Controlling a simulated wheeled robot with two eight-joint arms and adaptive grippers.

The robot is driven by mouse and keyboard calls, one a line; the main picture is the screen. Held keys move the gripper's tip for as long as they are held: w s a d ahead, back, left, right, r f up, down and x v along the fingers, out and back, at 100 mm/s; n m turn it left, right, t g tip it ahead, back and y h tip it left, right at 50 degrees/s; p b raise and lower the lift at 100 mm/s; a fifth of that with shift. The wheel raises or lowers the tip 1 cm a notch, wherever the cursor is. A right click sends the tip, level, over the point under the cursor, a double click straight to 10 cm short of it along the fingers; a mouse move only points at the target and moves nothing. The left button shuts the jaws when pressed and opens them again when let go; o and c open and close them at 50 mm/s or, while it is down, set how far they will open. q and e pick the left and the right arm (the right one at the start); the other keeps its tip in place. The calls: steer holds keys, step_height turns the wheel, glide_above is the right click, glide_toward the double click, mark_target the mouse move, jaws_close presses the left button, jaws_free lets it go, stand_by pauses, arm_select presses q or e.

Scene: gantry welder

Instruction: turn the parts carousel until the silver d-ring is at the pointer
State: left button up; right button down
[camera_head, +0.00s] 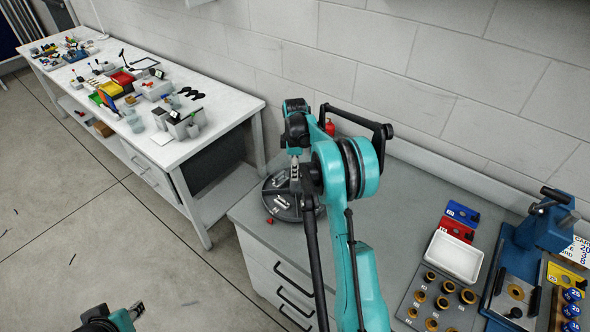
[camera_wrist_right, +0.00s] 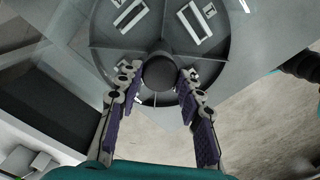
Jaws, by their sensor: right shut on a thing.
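The parts carousel (camera_head: 284,207) is a dark grey round tray at the far left end of the grey bench, partly hidden by my right arm. My right gripper (camera_head: 295,180) points down over it. In the right wrist view its fingers (camera_wrist_right: 161,75) are closed on the dark round centre knob (camera_wrist_right: 159,73). Pale rectangular pieces with small labels lie in the carousel's compartments (camera_wrist_right: 130,14); I cannot tell which part is the silver d-ring. A small red piece (camera_head: 270,221), perhaps the pointer, is at the carousel's front edge. My left gripper (camera_head: 136,310) is low at the left, apart from everything, its jaws unclear.
On the bench's right are a white tray (camera_head: 454,257), coloured bins (camera_head: 458,228), a holed block (camera_head: 440,303) and a blue machine (camera_head: 541,240). A cluttered white table (camera_head: 218,103) stands at the left.

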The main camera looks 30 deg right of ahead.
steer(key=shift+n, duration=0.3)
stand_by(0.5)
steer(key=c, duration=1)
jaws_free()
step_height(320, 180, up, 12)
